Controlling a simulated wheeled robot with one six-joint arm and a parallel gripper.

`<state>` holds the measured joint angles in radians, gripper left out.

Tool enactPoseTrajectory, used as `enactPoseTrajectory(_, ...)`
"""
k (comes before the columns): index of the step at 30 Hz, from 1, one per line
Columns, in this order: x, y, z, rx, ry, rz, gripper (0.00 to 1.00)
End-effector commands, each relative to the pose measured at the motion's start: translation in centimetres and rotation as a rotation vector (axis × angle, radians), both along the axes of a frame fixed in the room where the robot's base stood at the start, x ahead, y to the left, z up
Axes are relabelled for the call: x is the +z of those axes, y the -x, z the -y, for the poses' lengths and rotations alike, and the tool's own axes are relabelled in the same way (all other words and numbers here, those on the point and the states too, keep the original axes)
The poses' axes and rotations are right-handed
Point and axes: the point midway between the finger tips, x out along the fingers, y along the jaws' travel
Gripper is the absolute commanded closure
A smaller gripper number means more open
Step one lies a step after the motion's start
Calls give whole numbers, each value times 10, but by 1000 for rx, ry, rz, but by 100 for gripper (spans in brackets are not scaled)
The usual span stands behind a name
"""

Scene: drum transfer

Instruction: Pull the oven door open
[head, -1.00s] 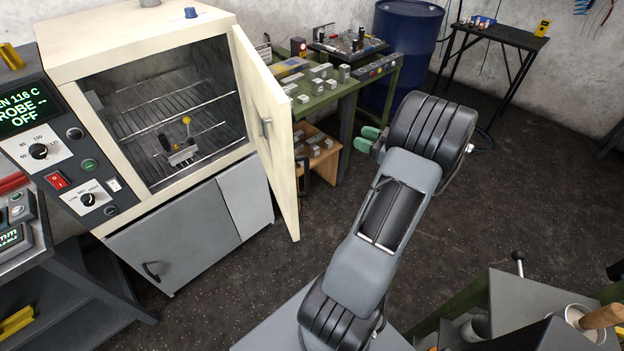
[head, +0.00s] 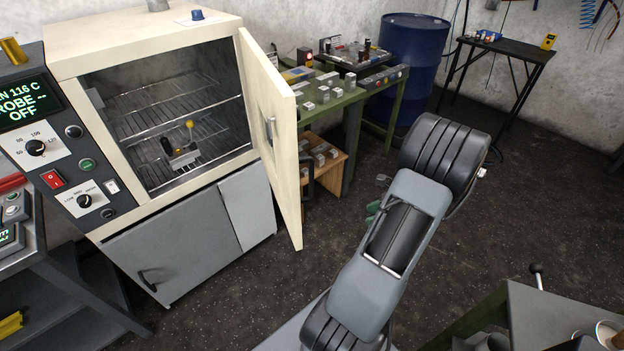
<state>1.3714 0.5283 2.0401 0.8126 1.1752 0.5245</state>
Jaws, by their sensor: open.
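The cream oven (head: 85,95) stands at the left, its chamber with wire racks (head: 165,125) in full view. Its door (head: 285,185) stands wide open, swung out on the right side of the chamber.
A small object with a yellow knob (head: 189,125) is inside the oven. A green bench (head: 345,98) with metal blocks stands behind the door, and a blue drum (head: 412,60) beyond. A control panel (head: 50,140) is at the left. Dark floor (head: 540,190) is free at the right.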

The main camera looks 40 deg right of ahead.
Motion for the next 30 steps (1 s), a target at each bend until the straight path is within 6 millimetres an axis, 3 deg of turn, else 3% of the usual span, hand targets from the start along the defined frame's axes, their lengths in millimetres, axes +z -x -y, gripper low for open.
enactPoseTrajectory(3,44,-25,-17,-39,-207,223,59)
enactPoseTrajectory(6,75,-34,-23,-46,-324,376,59)
enactPoseTrajectory(12,111,-36,-29,-15,-447,536,59)
enactPoseTrajectory(19,119,-49,-45,13,-478,560,59)
enactPoseTrajectory(30,119,-103,-89,12,-476,558,59)
